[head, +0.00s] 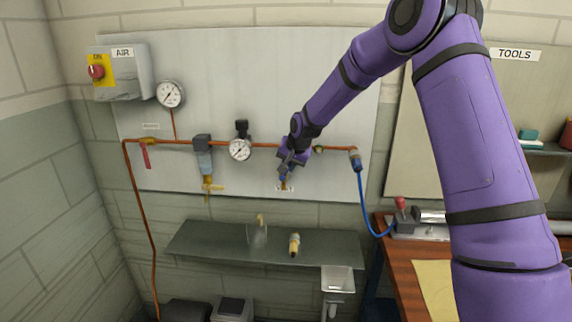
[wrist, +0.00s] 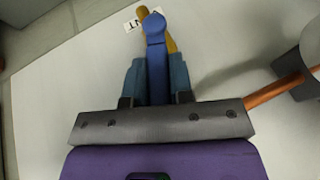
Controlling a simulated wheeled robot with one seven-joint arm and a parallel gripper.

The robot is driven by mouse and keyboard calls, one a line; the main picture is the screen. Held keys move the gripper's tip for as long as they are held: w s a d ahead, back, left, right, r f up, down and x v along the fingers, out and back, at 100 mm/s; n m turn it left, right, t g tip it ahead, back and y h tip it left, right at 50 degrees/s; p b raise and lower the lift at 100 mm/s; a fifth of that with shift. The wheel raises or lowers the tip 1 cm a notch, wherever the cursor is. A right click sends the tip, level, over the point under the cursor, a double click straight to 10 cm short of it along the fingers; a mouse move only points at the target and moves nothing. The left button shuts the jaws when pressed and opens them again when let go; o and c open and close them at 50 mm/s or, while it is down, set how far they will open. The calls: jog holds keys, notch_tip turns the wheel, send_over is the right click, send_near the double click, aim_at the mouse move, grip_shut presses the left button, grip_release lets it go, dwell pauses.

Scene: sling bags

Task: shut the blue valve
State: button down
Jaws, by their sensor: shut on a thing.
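The blue valve shows as a blue lever handle (wrist: 156,62) in the wrist view, with brass-coloured parts behind its far end. In the head view the valve's blue part (head: 282,178) shows small just below my gripper, by a partly hidden label on the wall panel. My gripper (wrist: 157,80) is shut on the blue lever, with one finger on each side of it. In the head view my gripper (head: 286,168) is at the copper pipe line, in front of the panel. The lever points roughly straight away from the gripper. The valve's body is mostly hidden.
The copper pipe (head: 180,142) runs across the panel. A round gauge (head: 240,150) and a filter (head: 204,160) are left of my gripper. A blue hose (head: 364,205) hangs to the right. A grey shelf (head: 205,243) with small fittings is below.

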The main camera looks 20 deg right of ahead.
jog(key=shift+s+f, duration=0.1)
jog(key=shift+f, duration=0.05)
jog(key=shift+d, duration=0.1)
jog(key=c, duration=1)
grip_release()
jog(key=shift+s+d+r, duration=0.1)
jog(key=shift+s+r, duration=0.1)
jog(key=shift+r, duration=0.4)
jog(key=v, duration=0.9)
jog(key=shift+s+d+r, duration=0.15)
jog(key=shift+s+d, duration=0.1)
jog(key=shift+s, duration=0.05)
jog(key=shift+c, duration=0.5)
